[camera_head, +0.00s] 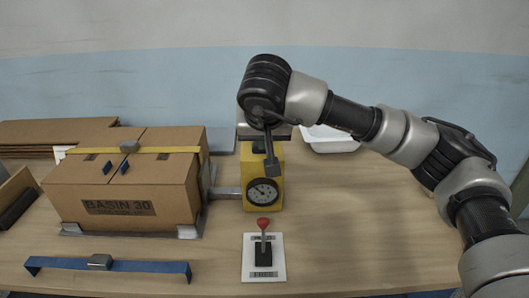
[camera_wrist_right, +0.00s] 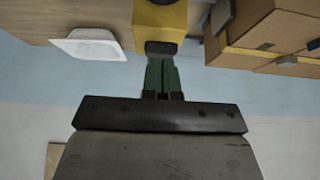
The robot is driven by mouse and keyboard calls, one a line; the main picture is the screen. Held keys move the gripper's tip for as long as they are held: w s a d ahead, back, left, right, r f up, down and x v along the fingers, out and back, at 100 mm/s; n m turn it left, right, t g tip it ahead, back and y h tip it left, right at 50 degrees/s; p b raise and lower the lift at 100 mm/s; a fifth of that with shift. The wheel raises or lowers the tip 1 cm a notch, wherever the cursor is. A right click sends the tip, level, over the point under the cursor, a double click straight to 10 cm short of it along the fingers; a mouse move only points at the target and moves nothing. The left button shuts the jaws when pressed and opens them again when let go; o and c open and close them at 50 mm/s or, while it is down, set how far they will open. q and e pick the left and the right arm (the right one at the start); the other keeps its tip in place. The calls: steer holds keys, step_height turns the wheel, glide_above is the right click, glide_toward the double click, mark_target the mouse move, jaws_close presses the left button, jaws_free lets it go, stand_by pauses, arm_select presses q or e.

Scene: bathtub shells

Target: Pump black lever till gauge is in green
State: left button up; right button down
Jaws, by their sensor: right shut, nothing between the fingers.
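The gauge's needle and coloured zones are too small to read surely. A dark lever (camera_head: 269,148) with a block at its end hangs over the front above the gauge. My right gripper (camera_head: 266,118) is above the pump at the lever, mostly hidden by its own wrist. In the right wrist view its green fingers (camera_wrist_right: 162,72) are shut and empty, tips close to a black block (camera_wrist_right: 161,47) against the yellow pump (camera_wrist_right: 160,15); contact is unclear. My left gripper is out of view.
A cardboard box (camera_head: 125,190) with a yellow strap stands left of the pump. A red-knobbed switch (camera_head: 263,240) sits on a white card in front. A blue bar (camera_head: 110,265) lies front left. A white tray (camera_head: 330,140) is behind right. Table right of the pump is clear.

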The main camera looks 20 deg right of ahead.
steer(key=v, duration=0.3)
steer(key=shift+s+a+r, duration=0.1)
steer(key=shift+s+r, duration=0.1)
steer(key=shift+s, duration=0.05)
steer(key=shift+w, duration=0.1)
stand_by(2.1)
